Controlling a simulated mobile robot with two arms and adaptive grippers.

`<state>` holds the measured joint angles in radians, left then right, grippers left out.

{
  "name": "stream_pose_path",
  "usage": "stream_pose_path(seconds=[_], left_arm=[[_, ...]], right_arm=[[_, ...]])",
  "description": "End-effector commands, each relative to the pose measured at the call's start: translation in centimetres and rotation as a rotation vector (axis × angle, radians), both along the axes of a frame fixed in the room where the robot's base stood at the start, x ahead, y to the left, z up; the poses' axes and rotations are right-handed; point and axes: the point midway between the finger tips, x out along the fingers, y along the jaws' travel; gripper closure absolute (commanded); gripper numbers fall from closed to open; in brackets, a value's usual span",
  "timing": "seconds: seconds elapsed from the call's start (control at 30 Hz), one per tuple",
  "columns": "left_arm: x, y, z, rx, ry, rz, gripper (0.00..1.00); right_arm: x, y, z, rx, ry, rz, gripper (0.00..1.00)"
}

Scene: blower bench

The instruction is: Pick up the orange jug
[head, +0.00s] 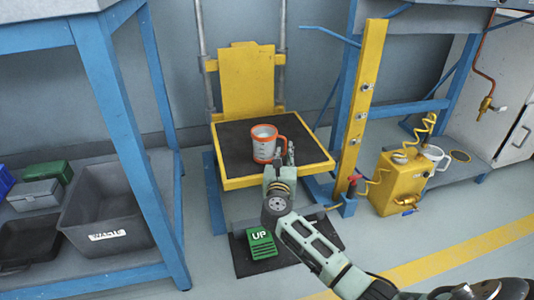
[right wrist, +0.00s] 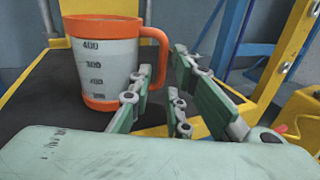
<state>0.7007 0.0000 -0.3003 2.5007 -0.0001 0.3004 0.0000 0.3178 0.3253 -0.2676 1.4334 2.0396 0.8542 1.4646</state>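The orange jug (head: 264,148) is a white measuring jug with an orange rim, base and handle. It stands upright on the dark top of the yellow-edged lift platform (head: 232,184). In the right wrist view the jug (right wrist: 103,62) is at the upper left, its handle at its right side. My right gripper (head: 283,159) is at the handle. In the right wrist view its fingers (right wrist: 163,72) are apart, with the lower handle showing between them; I cannot tell whether they touch it. My left gripper is not in view.
A yellow post (head: 361,110) rises right of the platform. A yellow tank (head: 398,183) with a coiled hose and a white mug (head: 434,160) stand further right. A blue-legged bench (head: 112,90) and a grey bin (head: 108,213) are at left. A green UP block (head: 261,243) lies below.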

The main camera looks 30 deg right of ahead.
Motion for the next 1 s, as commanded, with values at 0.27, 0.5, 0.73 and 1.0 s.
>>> stream_pose_path(seconds=[0.27,0.5,0.73,1.0], left_arm=[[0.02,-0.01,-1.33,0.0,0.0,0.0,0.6],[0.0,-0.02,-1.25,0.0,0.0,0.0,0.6],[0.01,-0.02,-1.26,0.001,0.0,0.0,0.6],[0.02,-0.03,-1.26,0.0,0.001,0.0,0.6]], right_arm=[[1.53,-1.07,-0.19,0.001,0.002,0.001,0.83],[1.49,-1.04,-0.15,0.0,0.002,0.001,0.91],[1.49,-1.03,-0.17,0.0,0.002,0.001,1.0],[1.49,-1.01,-0.13,0.0,0.001,0.001,1.0]])
